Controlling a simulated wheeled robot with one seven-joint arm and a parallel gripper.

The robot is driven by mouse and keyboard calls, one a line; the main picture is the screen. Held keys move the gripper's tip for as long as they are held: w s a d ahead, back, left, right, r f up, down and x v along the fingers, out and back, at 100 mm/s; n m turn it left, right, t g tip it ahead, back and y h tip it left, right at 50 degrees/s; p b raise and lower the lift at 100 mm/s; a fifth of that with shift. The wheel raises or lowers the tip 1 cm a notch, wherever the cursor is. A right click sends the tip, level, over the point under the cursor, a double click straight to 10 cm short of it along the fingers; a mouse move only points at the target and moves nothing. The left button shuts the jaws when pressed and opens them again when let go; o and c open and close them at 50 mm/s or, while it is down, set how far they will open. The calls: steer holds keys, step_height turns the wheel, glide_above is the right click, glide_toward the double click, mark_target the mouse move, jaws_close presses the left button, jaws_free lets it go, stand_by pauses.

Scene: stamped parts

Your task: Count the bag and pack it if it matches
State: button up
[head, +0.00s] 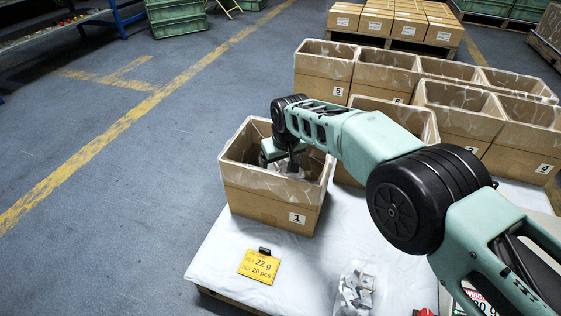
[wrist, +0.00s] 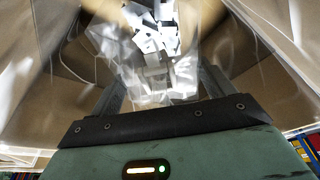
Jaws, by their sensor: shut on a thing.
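My gripper (head: 287,163) reaches down into the open cardboard box marked 1 (head: 265,206). It is shut on a clear plastic bag of shiny metal parts (wrist: 157,40). In the wrist view the bag is between my two fingers, with the box's lined walls around it. In the head view the bag is mostly hidden by my gripper and the box wall; I cannot tell whether it touches the bottom. A second clear bag of metal parts (head: 355,289) lies on the white-covered pallet (head: 221,262). A yellow card (head: 259,266) reading 22 g and 20 pcs is in front of box 1.
More open lined boxes stand behind and to the right, including box 5 (head: 327,73) and box 4 (head: 527,140). A partly hidden display (head: 474,297) with red digits is at lower right. A pallet of closed cartons (head: 395,22) is at the back. The floor at left is clear.

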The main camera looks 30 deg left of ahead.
steer(key=shift+f+b, duration=0.9)
steer(key=shift+f, duration=0.05)
stand_by(0.5)
steer(key=o, duration=1.8)
steer(key=shift+f, duration=0.1)
steer(key=shift+p+v, duration=4.5)
steer(key=shift+v, duration=4.25)
